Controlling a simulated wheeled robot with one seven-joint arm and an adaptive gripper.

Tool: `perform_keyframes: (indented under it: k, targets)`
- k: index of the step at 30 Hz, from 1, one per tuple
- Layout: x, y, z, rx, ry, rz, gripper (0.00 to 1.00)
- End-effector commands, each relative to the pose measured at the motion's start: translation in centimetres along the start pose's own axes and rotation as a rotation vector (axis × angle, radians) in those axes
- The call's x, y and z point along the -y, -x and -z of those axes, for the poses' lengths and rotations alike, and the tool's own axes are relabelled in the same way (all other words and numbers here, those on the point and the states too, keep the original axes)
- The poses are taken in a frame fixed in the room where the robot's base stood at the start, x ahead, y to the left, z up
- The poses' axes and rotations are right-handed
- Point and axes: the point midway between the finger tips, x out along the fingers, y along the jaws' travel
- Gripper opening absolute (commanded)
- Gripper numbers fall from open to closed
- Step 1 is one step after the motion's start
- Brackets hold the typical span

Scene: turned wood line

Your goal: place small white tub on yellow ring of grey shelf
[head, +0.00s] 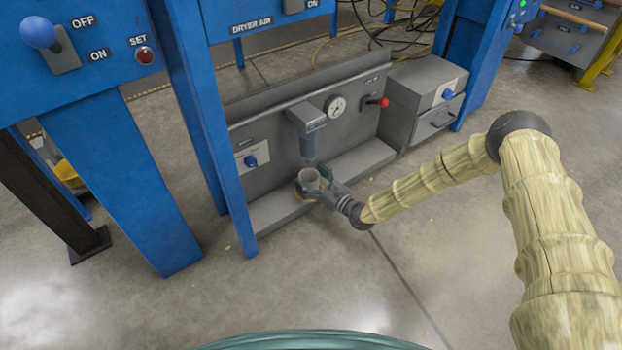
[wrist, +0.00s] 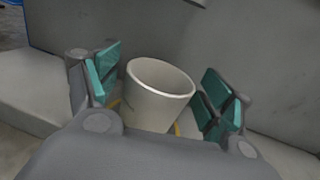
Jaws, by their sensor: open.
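The small white tub (wrist: 156,97) stands upright between the two green-padded fingers of my gripper (wrist: 158,92) in the wrist view. The fingers are open, with a gap at the right pad; whether the left pad touches cannot be told. Bits of the yellow ring (wrist: 178,129) show at the tub's base. In the head view the tub (head: 311,180) is at my gripper (head: 318,184), over the low grey shelf (head: 352,163), below a blue-grey cylinder. The ring is mostly hidden by the tub and gripper.
A grey panel behind the shelf carries a gauge (head: 336,106), a red-knobbed lever (head: 378,101) and the cylinder unit (head: 308,130) close above the tub. A blue post (head: 213,130) stands to the left. A grey box (head: 424,100) is at the right. The floor in front is clear.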

Motion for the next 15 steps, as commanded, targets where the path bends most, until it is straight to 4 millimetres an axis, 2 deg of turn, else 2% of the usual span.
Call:
perform_keyframes:
  k: [5,15]
  targets:
    - [0.1,0.6,-0.5,-0.001,-0.001,0.001,0.81]
    - [0.1,5.3,-0.7,-0.002,-0.001,0.002,0.81]
